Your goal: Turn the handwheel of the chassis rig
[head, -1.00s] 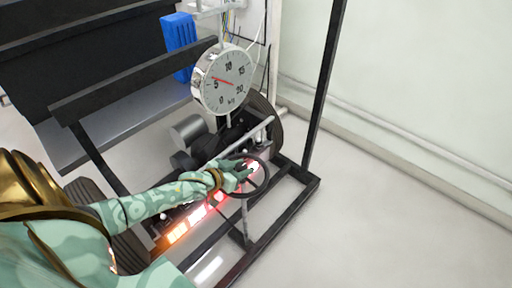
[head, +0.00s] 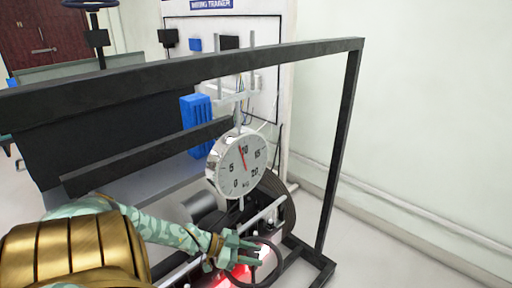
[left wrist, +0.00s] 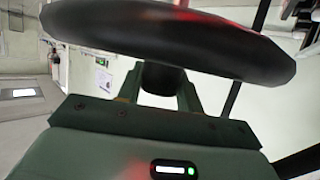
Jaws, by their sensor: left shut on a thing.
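The handwheel (head: 280,260) is a dark ring at the bottom of the head view, low on the chassis rig. My left gripper (head: 256,251) is at the wheel, shut on it. In the left wrist view the thick black handwheel rim (left wrist: 170,32) crosses the top of the picture. A dark round part below the rim sits between the fingers of my left gripper (left wrist: 163,85). My right gripper is in neither view.
A round dial gauge (head: 238,163) hangs above the wheel, its red needle near 10. A black frame post (head: 340,150) stands to the right. A dark tyre (head: 282,203) is behind the wheel. The floor at right (head: 400,255) is clear.

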